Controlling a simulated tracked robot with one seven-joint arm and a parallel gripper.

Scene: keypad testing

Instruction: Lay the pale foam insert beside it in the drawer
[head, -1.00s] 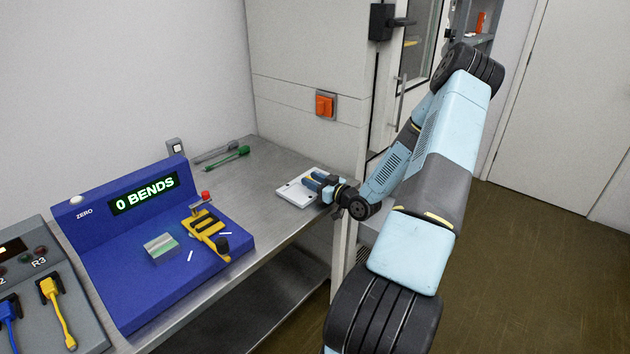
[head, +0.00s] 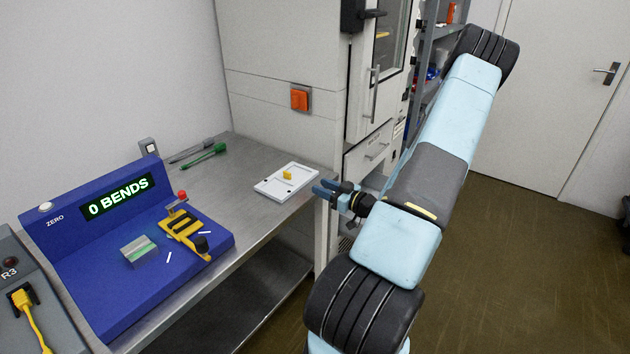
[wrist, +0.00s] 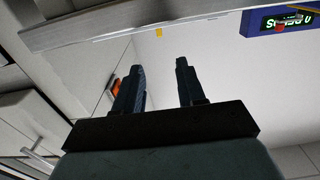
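My gripper (head: 323,189) is open and empty, just right of the bench's right end. In the wrist view its two dark fingers (wrist: 160,68) stand apart with nothing between them. A flat white tray (head: 268,187) lies on the bench, left of the fingertips and apart from them. A small yellow block (head: 287,174) sits on the tray; a yellow patch, likely this block, shows in the wrist view (wrist: 158,32). I cannot pick out a pale foam insert for certain.
The steel bench (head: 232,215) has bare room around the tray. A blue test fixture (head: 105,275) with yellow clamp stands at left. Green and grey tools (head: 205,155) lie at the back. The tall cabinet (head: 280,50) stands behind the bench; open floor is right.

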